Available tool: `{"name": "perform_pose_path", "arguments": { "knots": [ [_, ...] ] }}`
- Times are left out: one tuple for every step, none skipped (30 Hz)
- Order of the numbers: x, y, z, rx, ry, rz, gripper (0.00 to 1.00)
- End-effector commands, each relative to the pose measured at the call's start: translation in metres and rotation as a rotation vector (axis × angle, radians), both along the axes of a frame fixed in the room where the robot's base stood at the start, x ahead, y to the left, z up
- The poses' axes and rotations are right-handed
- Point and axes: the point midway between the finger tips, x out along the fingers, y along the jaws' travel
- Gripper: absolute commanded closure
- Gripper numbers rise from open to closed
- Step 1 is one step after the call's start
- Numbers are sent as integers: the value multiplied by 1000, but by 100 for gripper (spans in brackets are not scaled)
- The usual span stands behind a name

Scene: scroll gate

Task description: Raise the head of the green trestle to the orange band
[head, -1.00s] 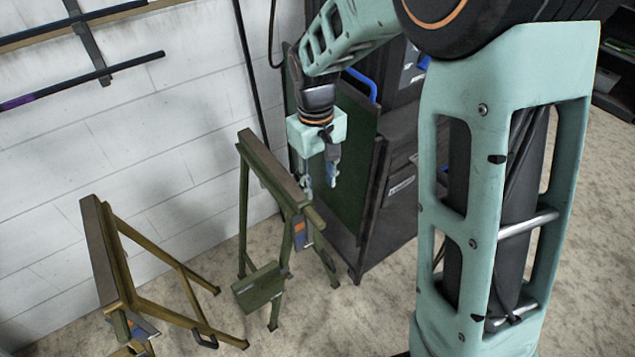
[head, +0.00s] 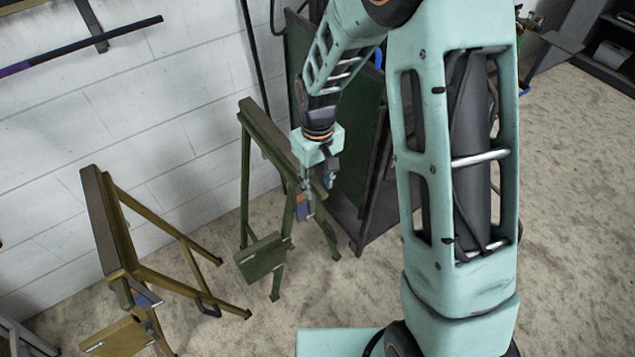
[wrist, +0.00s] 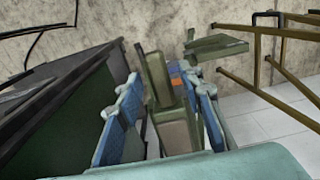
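The green trestle (head: 247,185) stands upright by the wall in the head view, its long brown-topped head (head: 270,130) running toward my gripper. A small orange band (head: 301,200) shows near its front end; it also appears in the wrist view (wrist: 175,82). My gripper (head: 317,190) is at the near end of the head, pointing down. In the wrist view my gripper (wrist: 167,95) has its blue-padded fingers spread, with the green trestle's end (wrist: 158,80) between them. I see gaps beside it and no clear grip. My forearm partly hides the head's near end.
A similar yellow-brown trestle (head: 100,215) stands to the left. A dark green panel in a black rack (head: 350,150) is close on the gripper's right. The white wall (head: 180,110) is behind.

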Motion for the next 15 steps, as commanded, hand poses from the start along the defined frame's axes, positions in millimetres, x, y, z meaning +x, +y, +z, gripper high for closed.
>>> {"name": "perform_pose_path", "arguments": {
  "knots": [
    [0,0,0,0,0,0,65],
    [0,0,0,0,0,0,65],
    [0,0,0,0,0,0,65],
    [0,0,0,0,0,0,65],
    [0,0,0,0,0,0,66],
    [0,0,0,0,0,0,71],
    [0,0,0,0,0,0,74],
    [0,0,0,0,0,0,77],
    [0,0,0,0,0,0,82],
    [0,0,0,0,0,0,85],
    [0,0,0,0,0,0,88],
    [0,0,0,0,0,0,93],
    [0,0,0,0,0,0,96],
    [0,0,0,0,0,0,99],
    [0,0,0,0,0,0,100]
  ]
}}
